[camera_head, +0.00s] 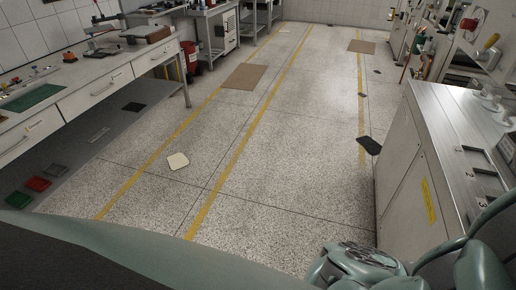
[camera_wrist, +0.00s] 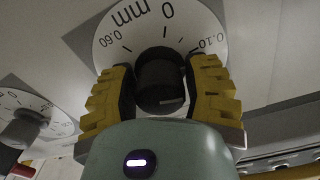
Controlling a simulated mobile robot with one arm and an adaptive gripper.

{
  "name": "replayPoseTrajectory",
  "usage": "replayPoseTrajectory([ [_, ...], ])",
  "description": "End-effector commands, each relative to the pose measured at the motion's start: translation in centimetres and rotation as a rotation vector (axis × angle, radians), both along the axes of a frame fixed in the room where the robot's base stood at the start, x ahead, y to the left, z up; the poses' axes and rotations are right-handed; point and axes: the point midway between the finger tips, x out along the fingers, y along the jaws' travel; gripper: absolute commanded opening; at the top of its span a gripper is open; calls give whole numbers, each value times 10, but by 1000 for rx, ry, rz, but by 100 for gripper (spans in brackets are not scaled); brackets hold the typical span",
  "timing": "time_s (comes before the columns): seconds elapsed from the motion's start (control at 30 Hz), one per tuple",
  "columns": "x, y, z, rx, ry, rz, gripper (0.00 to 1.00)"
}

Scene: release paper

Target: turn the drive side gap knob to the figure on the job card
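In the wrist view a black round knob (camera_wrist: 161,82) stands on a white dial (camera_wrist: 115,42) marked "0 mm", "0.10" and "0.60". A short pale line shows on the knob's face, toward the lower right. My gripper (camera_wrist: 161,85) has one yellow and black finger on each side of the knob, and the fingers appear closed against it. A second white dial (camera_wrist: 20,102) with a grey knob (camera_wrist: 20,130) is at the left edge, clear of my fingers. No wording shows which dial is the drive side. I cannot make out a job card in either view.
In the head view a grey metal cabinet (camera_head: 410,200) with a yellow label stands at the right. A white workbench (camera_head: 95,90) with drawers is at the left. The speckled floor (camera_head: 290,160) between them is largely open, with a cream pad (camera_head: 178,161) and dark pads lying on it.

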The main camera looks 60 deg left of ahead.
Motion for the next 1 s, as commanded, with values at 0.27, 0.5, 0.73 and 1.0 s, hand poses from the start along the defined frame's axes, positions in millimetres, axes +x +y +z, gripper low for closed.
replayPoseTrajectory([
  [0.27,0,0,0,0,0,0,17],
  [0.5,0,0,-1,3,-4,1,2],
  [0.73,0,0,-2,41,-53,2,2],
  [1.0,0,0,0,44,-54,2,42],
])
